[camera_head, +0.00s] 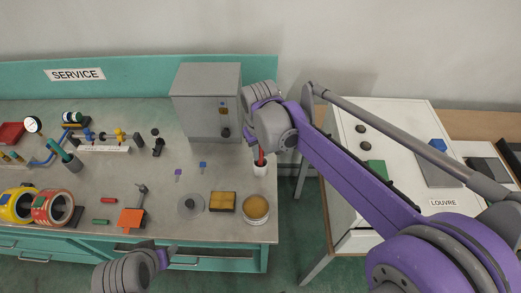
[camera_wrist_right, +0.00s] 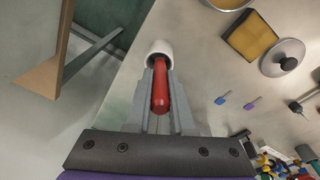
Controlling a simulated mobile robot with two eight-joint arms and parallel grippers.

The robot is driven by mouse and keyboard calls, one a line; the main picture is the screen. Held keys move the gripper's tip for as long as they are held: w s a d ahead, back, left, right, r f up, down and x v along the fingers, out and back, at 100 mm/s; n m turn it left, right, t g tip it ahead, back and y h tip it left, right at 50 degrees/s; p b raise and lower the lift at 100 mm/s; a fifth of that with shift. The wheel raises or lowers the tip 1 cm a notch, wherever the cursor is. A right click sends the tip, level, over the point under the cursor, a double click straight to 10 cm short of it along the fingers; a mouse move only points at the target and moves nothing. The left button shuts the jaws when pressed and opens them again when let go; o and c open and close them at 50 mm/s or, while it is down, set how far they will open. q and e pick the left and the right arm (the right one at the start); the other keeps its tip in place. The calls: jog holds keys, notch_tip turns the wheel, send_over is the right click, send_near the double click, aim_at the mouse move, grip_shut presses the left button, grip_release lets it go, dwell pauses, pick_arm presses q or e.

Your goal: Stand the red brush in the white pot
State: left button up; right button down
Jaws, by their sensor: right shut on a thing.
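The red brush (camera_wrist_right: 160,88) is between the fingers of my right gripper (camera_wrist_right: 160,78), which is shut on it. The white pot (camera_wrist_right: 157,48) is just beyond the fingertips in the right wrist view, and the brush's far end overlaps its dark mouth. In the head view the red brush (camera_head: 261,158) shows directly above the white pot (camera_head: 260,170), below my right gripper (camera_head: 262,148). The brush looks about upright there; how deep its end sits is hidden. My left gripper (camera_head: 165,257) is at the bottom, its fingers unclear.
The pot stands near the bench's right edge. A grey cabinet (camera_head: 207,100) is behind it. A round tin (camera_head: 256,209), a yellow-black block (camera_head: 222,201) and a grey lid (camera_head: 191,206) are in front. A white table (camera_head: 350,110) stands right, across a gap.

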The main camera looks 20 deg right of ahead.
pick_arm(q)
jog(key=shift+f, duration=0.25)
pick_arm(e)
jog(key=shift+f, duration=0.35)
grip_release()
dwell(0.5)
pick_arm(q)
jog(key=shift+r, duration=0.1)
pick_arm(e)
jog(key=shift+r, duration=0.15)
jog(key=shift+r+p, duration=1.35)
jog(key=shift+r, duration=1.1)
jog(key=shift+r+p, duration=1.2)
jog(key=shift+r, duration=1.25)
pick_arm(q)
notch_tip(320, 180, up, 7)
jog(key=w, duration=0.2)
jog(key=shift+w+r, duration=0.15)
jog(key=shift+w, duration=0.25)
